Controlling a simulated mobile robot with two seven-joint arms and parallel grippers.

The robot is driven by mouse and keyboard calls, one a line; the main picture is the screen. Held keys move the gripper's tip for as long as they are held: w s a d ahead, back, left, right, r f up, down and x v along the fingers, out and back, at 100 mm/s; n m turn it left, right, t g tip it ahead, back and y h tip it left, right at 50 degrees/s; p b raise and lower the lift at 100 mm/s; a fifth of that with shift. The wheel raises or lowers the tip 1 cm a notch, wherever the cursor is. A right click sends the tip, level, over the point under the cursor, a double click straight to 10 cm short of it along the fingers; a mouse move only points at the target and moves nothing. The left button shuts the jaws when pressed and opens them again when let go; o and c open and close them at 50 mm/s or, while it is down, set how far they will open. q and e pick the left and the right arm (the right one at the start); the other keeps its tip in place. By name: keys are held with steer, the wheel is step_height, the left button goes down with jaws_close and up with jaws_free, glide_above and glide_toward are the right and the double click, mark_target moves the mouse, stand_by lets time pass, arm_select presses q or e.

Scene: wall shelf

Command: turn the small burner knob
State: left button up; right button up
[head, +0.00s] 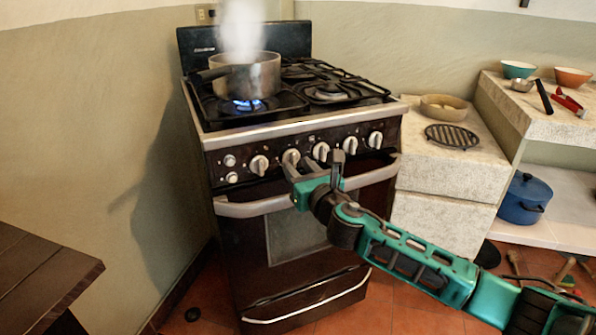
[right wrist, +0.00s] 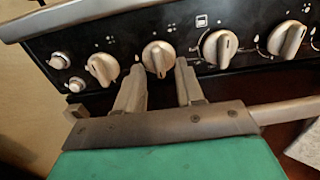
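The stove's front panel carries a row of several pale knobs. In the right wrist view one knob (right wrist: 158,58), second from the left, lies just beyond and between the fingertips; it looks a little smaller than the others. It appears to be the same knob (head: 291,157) in the head view. I cannot tell from the markings which burner it serves. My right gripper (head: 314,164) is at the panel front, fingers apart and nothing held; it also shows in the right wrist view (right wrist: 159,66). Whether a fingertip touches the knob is unclear. My left gripper is out of view.
A steaming pot (head: 262,75) stands over a lit blue flame (head: 246,104) on the stove's left burner. The oven handle (head: 250,208) runs below the knobs. Neighbouring knobs (right wrist: 103,69) and (right wrist: 219,47) sit close on either side. A stone counter (head: 445,170) stands at right.

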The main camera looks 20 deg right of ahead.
steer(key=shift+w+a, duration=0.1)
steer(key=shift+w, duration=0.35)
jaws_close()
